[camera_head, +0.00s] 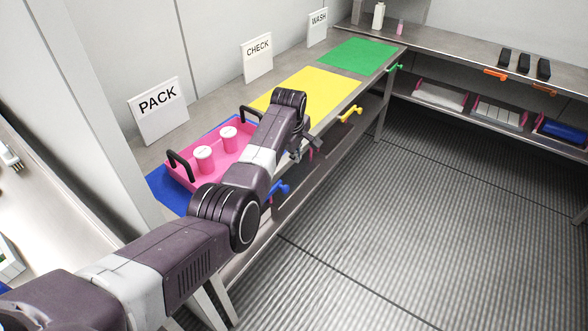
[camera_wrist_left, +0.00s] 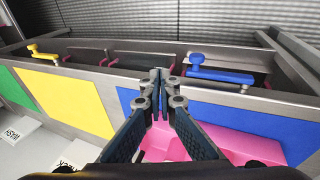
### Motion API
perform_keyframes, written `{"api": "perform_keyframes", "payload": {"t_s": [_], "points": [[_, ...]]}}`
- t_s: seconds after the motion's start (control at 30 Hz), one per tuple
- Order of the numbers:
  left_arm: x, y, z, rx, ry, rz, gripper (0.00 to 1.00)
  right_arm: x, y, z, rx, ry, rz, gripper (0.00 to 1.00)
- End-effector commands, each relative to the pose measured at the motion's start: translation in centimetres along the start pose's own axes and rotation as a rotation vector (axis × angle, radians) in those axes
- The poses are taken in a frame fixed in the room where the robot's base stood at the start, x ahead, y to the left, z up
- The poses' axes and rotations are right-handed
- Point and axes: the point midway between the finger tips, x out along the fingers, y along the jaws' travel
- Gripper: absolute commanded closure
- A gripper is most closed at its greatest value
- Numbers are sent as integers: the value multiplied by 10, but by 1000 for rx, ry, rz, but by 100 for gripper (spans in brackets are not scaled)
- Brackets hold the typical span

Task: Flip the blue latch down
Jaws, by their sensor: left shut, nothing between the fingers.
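The blue latch (camera_head: 280,190) sits on the front edge of the bench beside the blue mat, partly behind my left arm. It also shows in the left wrist view (camera_wrist_left: 222,73), with its bar lying along the edge to the right of my fingers. My left gripper (camera_head: 311,151) hangs near the bench's front edge, beyond the blue latch in the head view. In the left wrist view its fingers (camera_wrist_left: 160,76) are shut together with nothing between them, apart from the latch. My right gripper is in neither view.
A yellow latch (camera_head: 350,114) and a green latch (camera_head: 395,67) sit farther along the edge. The floor beside the bench is clear.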

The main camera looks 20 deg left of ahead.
Motion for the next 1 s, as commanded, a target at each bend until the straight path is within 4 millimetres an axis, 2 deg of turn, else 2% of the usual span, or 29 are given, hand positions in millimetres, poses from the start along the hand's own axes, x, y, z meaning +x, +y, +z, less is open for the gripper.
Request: {"api": "perform_keyframes", "payload": {"t_s": [0.1, 0.27, 0.77, 0.87, 0.97, 1.0], "points": [[-14, 9, 2, 1, -1, 1, 100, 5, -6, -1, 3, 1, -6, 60], [-25, 14, 2, 1, -1, -1, 100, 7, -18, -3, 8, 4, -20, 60], [-26, 14, 1, 1, 0, -2, 100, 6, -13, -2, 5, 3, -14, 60], [-13, 4, 4, 22, -1, -11, 100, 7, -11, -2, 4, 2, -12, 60], [21, -23, 9, 82, -4, -29, 100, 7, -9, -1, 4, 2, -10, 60], [40, -39, 12, 117, -5, -38, 100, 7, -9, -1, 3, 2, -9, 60]]}}
